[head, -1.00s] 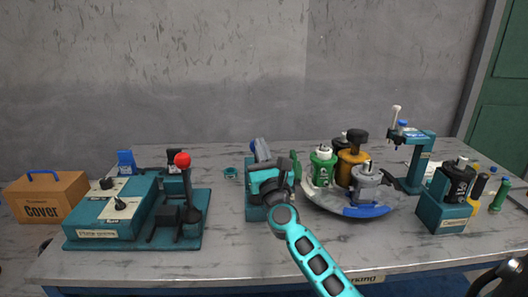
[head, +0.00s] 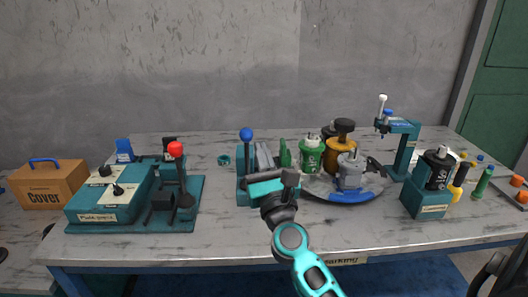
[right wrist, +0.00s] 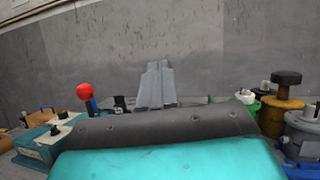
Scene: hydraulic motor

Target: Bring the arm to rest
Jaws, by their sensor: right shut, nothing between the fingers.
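My right gripper (head: 264,150) is in the middle of the head view, over the front of the small teal station with a blue-knobbed lever (head: 246,136). Its grey fingers point away from me, pressed together and empty. In the right wrist view the shut fingers (right wrist: 157,86) stand out against the grey wall. The gripper body hides much of the station. The lever stands upright just left of the fingers; I cannot tell how far apart they are. My left gripper is out of view.
The red-knobbed lever (head: 175,149) and teal control box (head: 95,204) stand left, beside the Cover box (head: 47,187). Right are the round tray (head: 345,197) with several canisters, the teal press stand (head: 402,150) and a black canister (head: 438,168). The front table strip is bare.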

